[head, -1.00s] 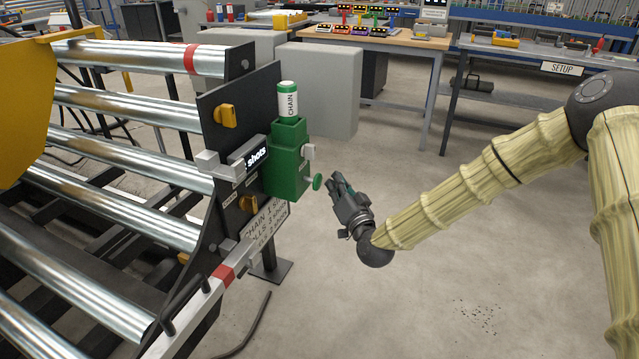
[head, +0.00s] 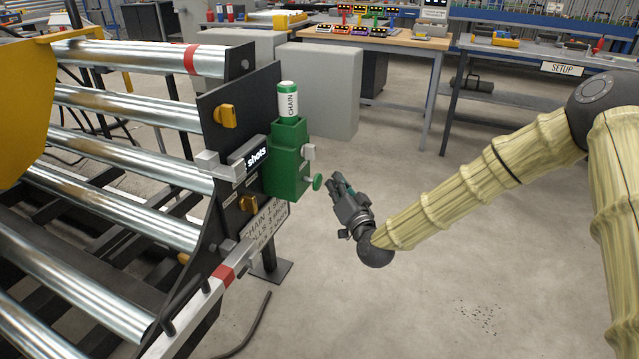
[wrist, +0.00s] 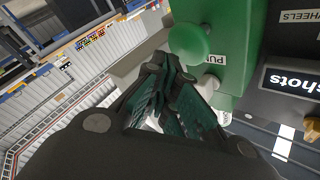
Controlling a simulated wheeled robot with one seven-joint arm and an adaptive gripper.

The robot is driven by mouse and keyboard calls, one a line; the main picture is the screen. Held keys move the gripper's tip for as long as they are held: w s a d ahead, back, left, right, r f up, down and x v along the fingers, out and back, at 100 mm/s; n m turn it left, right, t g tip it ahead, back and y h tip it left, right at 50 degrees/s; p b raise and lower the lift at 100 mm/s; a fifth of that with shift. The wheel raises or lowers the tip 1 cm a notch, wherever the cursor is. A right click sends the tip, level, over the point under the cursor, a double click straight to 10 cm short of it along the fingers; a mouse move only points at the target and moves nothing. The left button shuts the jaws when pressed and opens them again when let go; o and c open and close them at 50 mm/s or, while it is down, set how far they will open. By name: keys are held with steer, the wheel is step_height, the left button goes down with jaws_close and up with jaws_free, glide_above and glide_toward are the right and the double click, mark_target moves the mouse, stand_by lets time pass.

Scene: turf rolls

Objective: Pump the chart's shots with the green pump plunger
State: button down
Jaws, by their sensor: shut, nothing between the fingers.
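The green pump plunger (head: 317,182) is a round knob sticking out on the right of the green pump body (head: 287,160), which is mounted on the machine's dark end plate. The knob also shows in the wrist view (wrist: 188,45). My gripper (head: 335,177) is shut and empty, just right of the knob; the head view shows a small gap. In the wrist view its fingertips (wrist: 165,62) are beside the knob. The chart (head: 265,225) is a plate below the pump, partly hidden, with lines for chain and other items. A display (head: 257,157) reads "shots"; I see no number.
A white canister (head: 288,98) labelled CHAIN stands on top of the pump. Yellow knobs (head: 225,116) and steel rollers (head: 130,107) are on the left. Workbenches (head: 375,40) stand behind.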

mark_target(322, 177)
steer(key=shift+a, duration=0.1)
steer(key=shift+w+a, duration=0.1)
steer(key=shift+a, duration=0.2)
steer(key=shift+w+a, duration=0.2)
steer(key=shift+a, duration=0.45)
steer(key=shift+w+a, duration=0.2)
steer(key=shift+a, duration=0.4)
stand_by(2.3)
steer(key=shift+s+d, duration=0.3)
steer(key=shift+d, duration=0.55)
steer(key=shift+s+d, duration=0.25)
steer(key=shift+d, duration=0.55)
steer(key=shift+d, duration=0.1)
steer(key=d, duration=0.1)
steer(key=s+d, duration=0.1)
steer(key=d, duration=0.2)
steer(key=shift+s+d, duration=0.25)
